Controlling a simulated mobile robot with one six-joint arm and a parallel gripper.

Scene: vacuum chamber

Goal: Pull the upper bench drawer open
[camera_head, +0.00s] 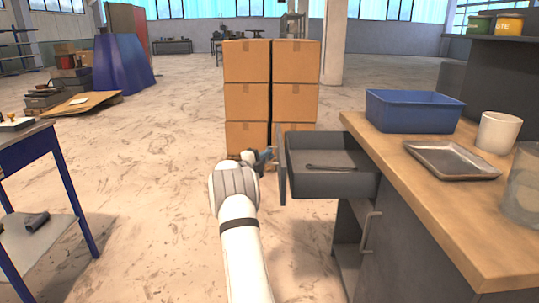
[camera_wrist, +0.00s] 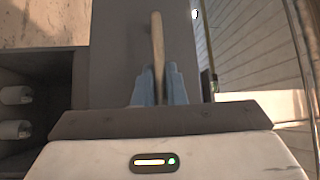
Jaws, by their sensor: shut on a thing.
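The upper bench drawer (camera_head: 334,180) is pulled well out from the left side of the bench. Its grey front panel (camera_head: 282,172) faces left, and a dark wrench-like tool (camera_head: 330,167) lies inside. My gripper (camera_head: 265,156) is at the outer side of this front panel. In the wrist view, the blue fingertips (camera_wrist: 158,87) are shut on a thin bar, the drawer handle (camera_wrist: 157,40). The handle is mostly hidden by my gripper in the head view.
The wooden bench top (camera_head: 440,205) carries a blue bin (camera_head: 412,112), a metal tray (camera_head: 450,160) and a white cup (camera_head: 497,132). A lower handle (camera_head: 368,232) shows below the drawer. Stacked cartons (camera_head: 247,95) stand behind the drawer. A blue-legged table (camera_head: 55,165) is left; floor between is clear.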

